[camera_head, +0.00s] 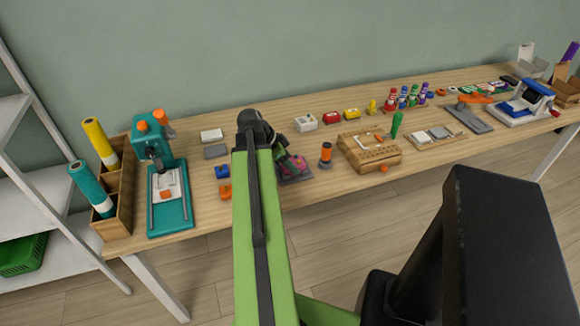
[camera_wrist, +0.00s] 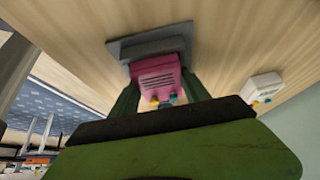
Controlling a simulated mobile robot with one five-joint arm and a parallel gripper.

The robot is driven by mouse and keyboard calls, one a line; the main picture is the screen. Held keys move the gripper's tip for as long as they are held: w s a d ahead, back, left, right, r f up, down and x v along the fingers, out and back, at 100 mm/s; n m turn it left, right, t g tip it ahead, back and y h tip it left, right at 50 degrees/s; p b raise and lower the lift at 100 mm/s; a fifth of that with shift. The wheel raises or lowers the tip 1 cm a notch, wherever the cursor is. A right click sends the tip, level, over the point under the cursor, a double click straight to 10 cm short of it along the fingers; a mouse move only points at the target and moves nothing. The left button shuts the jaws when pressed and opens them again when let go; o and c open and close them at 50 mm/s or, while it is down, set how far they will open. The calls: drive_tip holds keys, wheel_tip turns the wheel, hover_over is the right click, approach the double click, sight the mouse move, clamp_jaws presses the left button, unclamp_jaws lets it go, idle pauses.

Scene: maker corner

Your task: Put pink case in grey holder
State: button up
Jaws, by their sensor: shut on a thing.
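The pink case (camera_wrist: 160,78), with a slotted face and small yellow and blue knobs, is between the two green fingers of my gripper (camera_wrist: 160,88) in the wrist view. The gripper is shut on it. Its far end meets the grey holder (camera_wrist: 150,47); I cannot tell how deep it sits. In the head view my gripper (camera_head: 291,164) is low over the table, with a bit of the pink case (camera_head: 300,162) showing. The grey holder (camera_head: 296,181) lies under it near the table's front edge, partly hidden by the gripper.
A white case (camera_head: 306,122) stands behind, also in the wrist view (camera_wrist: 262,88). An orange-and-grey cylinder (camera_head: 326,155) and a wooden block (camera_head: 370,152) are to the right.

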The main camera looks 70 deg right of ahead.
drive_tip(key=shift+f+b, duration=0.25)
drive_tip(key=shift+b, duration=0.05)
drive_tip(key=o, duration=1.6)
drive_tip(key=shift+s+r, duration=0.1)
drive_tip(key=shift+r+p, duration=0.2)
drive_tip(key=shift+p, duration=0.15)
drive_tip(key=p+v, duration=1)
drive_tip(key=v, duration=0.2)
